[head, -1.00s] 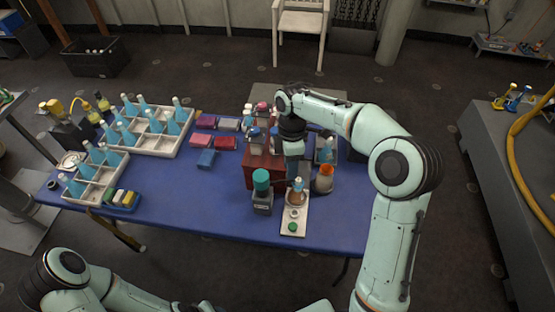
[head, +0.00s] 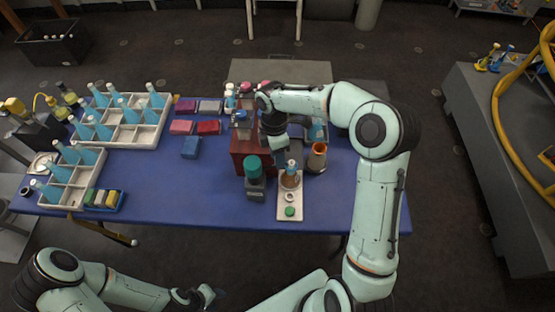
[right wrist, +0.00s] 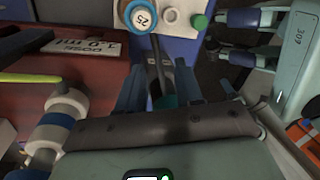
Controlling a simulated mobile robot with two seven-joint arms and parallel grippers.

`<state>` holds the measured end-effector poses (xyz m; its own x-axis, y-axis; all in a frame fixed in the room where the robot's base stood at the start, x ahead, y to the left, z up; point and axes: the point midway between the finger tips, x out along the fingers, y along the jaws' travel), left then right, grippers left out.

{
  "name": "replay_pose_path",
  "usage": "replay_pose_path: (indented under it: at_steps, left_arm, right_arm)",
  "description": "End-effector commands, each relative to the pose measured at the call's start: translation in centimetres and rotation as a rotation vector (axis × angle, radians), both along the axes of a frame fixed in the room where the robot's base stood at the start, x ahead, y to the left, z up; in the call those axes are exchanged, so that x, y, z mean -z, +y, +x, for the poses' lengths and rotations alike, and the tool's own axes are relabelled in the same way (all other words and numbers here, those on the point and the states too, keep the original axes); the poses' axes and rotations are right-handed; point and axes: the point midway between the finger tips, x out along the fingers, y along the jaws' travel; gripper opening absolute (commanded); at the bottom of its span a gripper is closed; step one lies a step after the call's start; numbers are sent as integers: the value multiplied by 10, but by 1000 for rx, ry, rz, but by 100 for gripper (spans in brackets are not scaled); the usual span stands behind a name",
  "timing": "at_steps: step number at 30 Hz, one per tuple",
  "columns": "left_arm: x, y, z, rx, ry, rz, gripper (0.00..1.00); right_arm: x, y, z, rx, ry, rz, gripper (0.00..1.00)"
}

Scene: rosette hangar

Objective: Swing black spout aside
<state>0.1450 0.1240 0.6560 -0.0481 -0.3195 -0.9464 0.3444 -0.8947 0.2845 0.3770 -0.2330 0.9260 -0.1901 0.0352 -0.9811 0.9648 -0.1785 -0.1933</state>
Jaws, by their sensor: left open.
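In the head view the teal cap (head: 252,164) tops a grey dispenser, and the bottle (head: 290,178) stands on a white tray (head: 284,213). My right gripper (right wrist: 158,90) is open, its dark blue fingers apart on either side of the spout; contact cannot be told. My left gripper (head: 207,296) is open and empty, at the bottom of the head view, off the table's front edge.
A dark red box (head: 244,146) stands just behind the dispenser. An orange-rimmed cup (head: 317,158) is right of the tray. White racks with blue bottles (head: 140,138) and coloured blocks (head: 190,149) lie left. The blue table's (head: 165,190) front middle is clear.

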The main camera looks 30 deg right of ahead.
Motion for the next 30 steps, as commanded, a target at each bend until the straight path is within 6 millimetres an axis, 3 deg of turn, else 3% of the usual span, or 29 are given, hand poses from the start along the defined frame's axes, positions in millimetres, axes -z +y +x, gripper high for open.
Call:
replay_pose_path:
  at_steps: [6,14,15,18,30]
  left_arm:
    - [2,0,-2,1,2,0,43]
    - [2,0,-2,1,2,0,43]
    - [2,0,-2,1,2,0,43]
    - [2,0,-2,0,1,1,43]
    - [2,0,-2,0,2,0,43]
  right_arm:
    - [17,0,-3,1,-1,0,36]
    - [18,1,-3,1,-2,-1,36]
    - [18,1,-3,1,-2,-1,32]
    - [18,1,-3,1,-2,-1,0]
    - [17,1,-3,1,-2,-1,0]
